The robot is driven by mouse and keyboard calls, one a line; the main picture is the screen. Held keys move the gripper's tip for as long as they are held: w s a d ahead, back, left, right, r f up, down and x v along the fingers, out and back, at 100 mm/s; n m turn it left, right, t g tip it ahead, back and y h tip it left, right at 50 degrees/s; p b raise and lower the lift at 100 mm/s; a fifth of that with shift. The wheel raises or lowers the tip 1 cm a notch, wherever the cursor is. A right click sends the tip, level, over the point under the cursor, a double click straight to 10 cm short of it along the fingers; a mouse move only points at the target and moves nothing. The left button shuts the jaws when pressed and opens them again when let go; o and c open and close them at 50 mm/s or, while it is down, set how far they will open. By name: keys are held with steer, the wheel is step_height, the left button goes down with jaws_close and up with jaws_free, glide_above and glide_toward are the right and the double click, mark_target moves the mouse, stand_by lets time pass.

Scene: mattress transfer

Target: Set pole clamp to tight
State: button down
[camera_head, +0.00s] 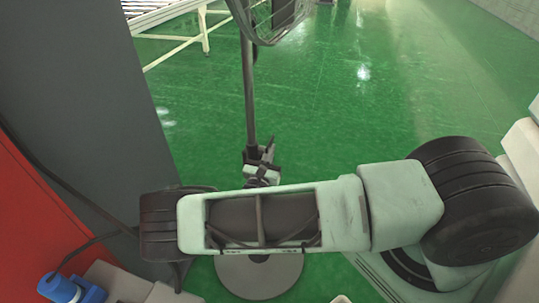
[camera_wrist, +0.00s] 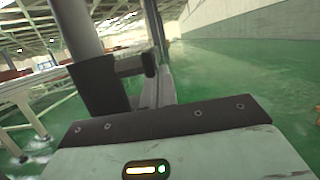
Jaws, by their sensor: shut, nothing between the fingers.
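The pole clamp (camera_wrist: 98,85) is a dark collar around the upright grey pole (camera_wrist: 76,28) in the wrist view. A short dark arm with a knob (camera_wrist: 148,64) sticks out from its right side. My gripper (camera_wrist: 157,88) is shut and empty, its narrow grey fingers just right of and behind the knob. I cannot tell whether they touch it. In the head view the dark pole (camera_head: 249,95) runs down to my gripper (camera_head: 268,149), which is close beside it. My arm hides the lower pole and part of the clamp area there.
A wire-caged fan head (camera_head: 268,18) tops the pole, and a round grey base (camera_head: 258,276) stands on the green floor. A dark grey panel (camera_head: 95,75) and a red surface (camera_head: 35,225) are at left. A pale frame (camera_head: 204,32) stands behind. Floor at right is open.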

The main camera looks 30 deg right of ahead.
steer(key=shift+r, duration=0.35)
